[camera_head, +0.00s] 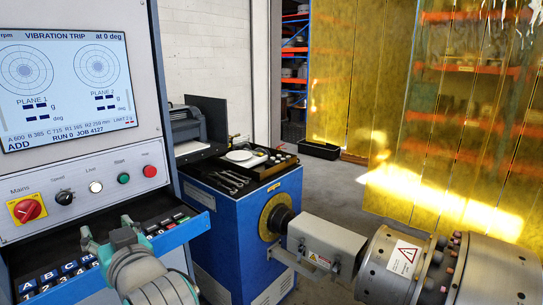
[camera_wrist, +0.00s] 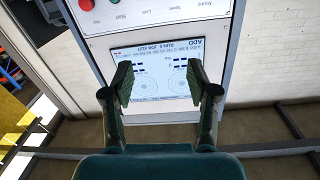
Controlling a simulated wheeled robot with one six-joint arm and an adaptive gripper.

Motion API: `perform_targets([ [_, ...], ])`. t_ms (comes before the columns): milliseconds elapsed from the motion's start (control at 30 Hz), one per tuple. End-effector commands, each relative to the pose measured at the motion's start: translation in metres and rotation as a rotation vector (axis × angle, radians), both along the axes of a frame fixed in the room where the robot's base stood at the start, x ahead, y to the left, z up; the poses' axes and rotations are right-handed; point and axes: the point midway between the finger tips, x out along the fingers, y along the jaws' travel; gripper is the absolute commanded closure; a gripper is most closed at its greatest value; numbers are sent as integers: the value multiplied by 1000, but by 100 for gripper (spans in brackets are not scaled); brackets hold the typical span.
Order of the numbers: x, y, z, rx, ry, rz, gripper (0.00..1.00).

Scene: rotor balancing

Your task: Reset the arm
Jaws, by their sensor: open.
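In the wrist view my gripper (camera_wrist: 160,92) is open and empty, its two dark padded fingers spread apart. Between and behind the fingers is the screen (camera_wrist: 150,65) of the control cabinet, upside down in that view. In the head view part of my arm shows at the lower left, in front of the cabinet's keyboard drawer. The screen (camera_head: 65,85) there reads "VIBRATION TRIP at 0 deg" and "RUN 0 JOB 4127".
The control panel has a red mains switch (camera_head: 28,210) and several buttons. A blue machine (camera_head: 235,235) bears a tray of tools (camera_head: 235,175). A large metal rotor (camera_head: 400,262) stands right. Yellow translucent curtains (camera_head: 360,80) hang behind.

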Motion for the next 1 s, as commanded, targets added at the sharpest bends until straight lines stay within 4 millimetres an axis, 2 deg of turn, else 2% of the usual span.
perform_targets([
  [267, 10, -39, -62, -13, 18, -62, 41],
  [367, 11, -63, -95, -20, 28, -96, 41],
  [567, 5, -124, -169, -36, 48, -180, 41],
  [767, -15, -187, -234, -54, 65, -263, 41],
  [1000, -57, -260, -296, -77, 84, -359, 41],
])
